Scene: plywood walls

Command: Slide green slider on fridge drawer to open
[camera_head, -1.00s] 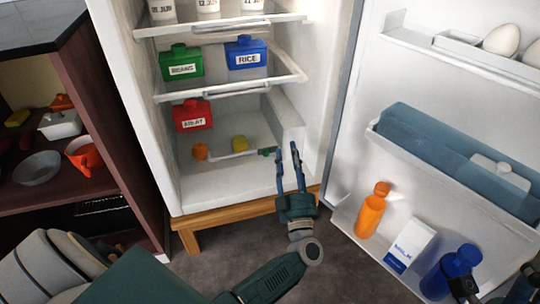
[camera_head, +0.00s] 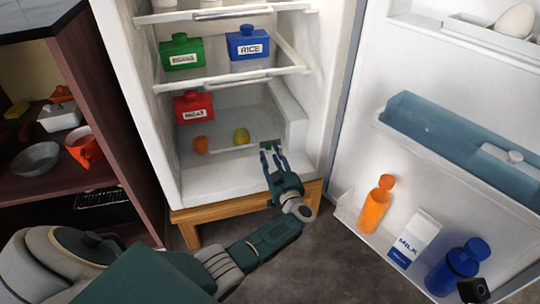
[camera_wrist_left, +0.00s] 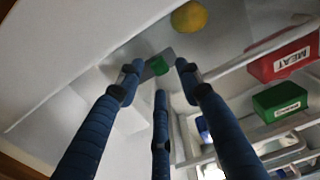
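The green slider (camera_head: 266,146) sits at the front right of the fridge's lowest compartment, at the right end of a pale bar. It also shows in the left wrist view (camera_wrist_left: 158,66), on a grey plate. My left gripper (camera_head: 272,155) is open and empty, just in front of the slider, with its blue fingers pointing into the fridge. In the left wrist view its fingertips are spread on either side of the slider, and I cannot tell whether they touch it. Only a dark tip, apparently of my right gripper (camera_head: 474,290), shows at the lower right.
Behind the bar are an orange fruit (camera_head: 200,145) and a yellow fruit (camera_head: 241,136). The open fridge door (camera_head: 365,120) stands to the right with bottles and milk. A dark cabinet (camera_head: 110,150) stands left.

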